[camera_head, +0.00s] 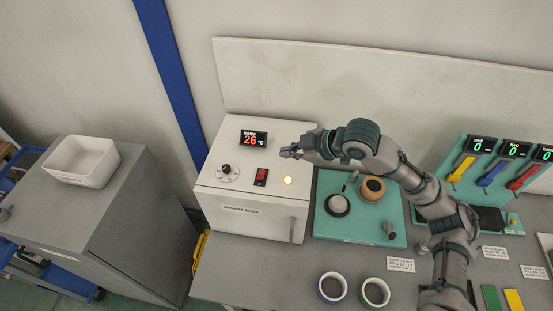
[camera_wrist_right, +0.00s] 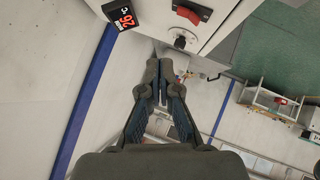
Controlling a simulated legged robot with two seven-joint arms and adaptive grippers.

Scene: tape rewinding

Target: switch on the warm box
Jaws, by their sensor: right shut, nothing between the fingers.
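The white warm box (camera_head: 253,222) stands on the grey bench, left of centre in the head view. Its display (camera_head: 252,140) reads 26 °C in red. Below the display are a black dial knob (camera_head: 226,169), a red rocker switch (camera_head: 261,177) and a round, glowing pale-yellow lamp (camera_head: 288,181). My right gripper (camera_head: 286,153) is shut and empty, over the box's panel up and right of the switch. In the right wrist view the red switch (camera_wrist_right: 187,14) and knob (camera_wrist_right: 180,42) lie beyond the shut fingertips (camera_wrist_right: 160,66). My left gripper is not in view.
Right of the box, a green board (camera_head: 330,230) carries rolls and small fittings. Two tape rolls (camera_head: 332,287) lie at the bench front. Coloured levers with counters (camera_head: 482,145) stand at the right. A white bin (camera_head: 80,162) sits on the left cabinet.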

